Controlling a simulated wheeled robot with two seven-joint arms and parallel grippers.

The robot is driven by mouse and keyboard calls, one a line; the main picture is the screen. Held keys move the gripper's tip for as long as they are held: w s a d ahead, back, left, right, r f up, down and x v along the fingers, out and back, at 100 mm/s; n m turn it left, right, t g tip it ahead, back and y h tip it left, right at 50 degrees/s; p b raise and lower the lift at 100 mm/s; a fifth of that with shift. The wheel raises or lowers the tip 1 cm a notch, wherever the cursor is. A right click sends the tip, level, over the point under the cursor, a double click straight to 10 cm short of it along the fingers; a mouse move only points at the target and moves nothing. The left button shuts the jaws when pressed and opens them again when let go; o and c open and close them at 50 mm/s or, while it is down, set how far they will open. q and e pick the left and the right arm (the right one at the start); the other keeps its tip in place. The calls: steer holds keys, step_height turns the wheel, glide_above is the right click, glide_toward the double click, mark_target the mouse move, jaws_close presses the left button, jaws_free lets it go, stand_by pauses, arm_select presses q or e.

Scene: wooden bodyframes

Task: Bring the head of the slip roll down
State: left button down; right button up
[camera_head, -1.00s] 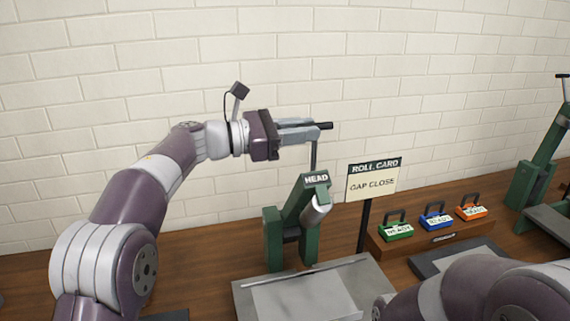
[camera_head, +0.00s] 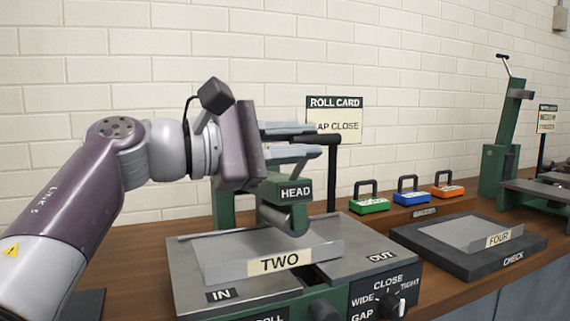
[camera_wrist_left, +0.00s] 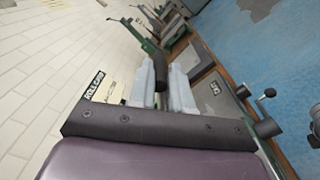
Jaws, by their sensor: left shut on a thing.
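The slip roll (camera_head: 190,270) stands at the center, marked IN and OUT. Its green head (camera_head: 290,189) is low, with a grey roller (camera_head: 290,218) under it, above a grey plate marked TWO (camera_head: 235,270). I cannot tell whether roller and plate touch. In the left wrist view the handle (camera_wrist_left: 161,72) shows between the two fingers (camera_wrist_left: 165,88). The gripper hides part of the head's arm. My right gripper is out of view.
A roll card (camera_head: 334,103) reading GAP CLOSE stands behind. A gap knob (camera_head: 390,305) is on the front. Green (camera_head: 369,205), blue (camera_head: 413,194) and orange (camera_head: 447,190) blocks with handles sit on a ledge. A CHECK plate (camera_head: 440,262) and another green machine (camera_head: 500,165) are at right.

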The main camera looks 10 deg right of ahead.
arm_select(q)
steer(key=shift+m, duration=0.9)
steer(key=f+b, duration=0.1)
steer(key=f, duration=0.1)
steer(key=f+b, duration=0.2)
steer(key=s+f+b, duration=0.1)
steer(key=shift+d+f+b, duration=0.3)
steer(key=shift+f+b, duration=0.1)
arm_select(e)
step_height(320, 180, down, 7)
arm_select(q)
steer(key=shift+f, duration=0.15)
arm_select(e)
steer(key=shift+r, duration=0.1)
arm_select(q)
steer(key=c, duration=1.3)
jaws_free()
steer(key=shift+o, duration=1)
steer(key=shift+s, duration=0.15)
steer(key=shift+r, duration=0.3)
steer(key=shift+a, duration=0.15)
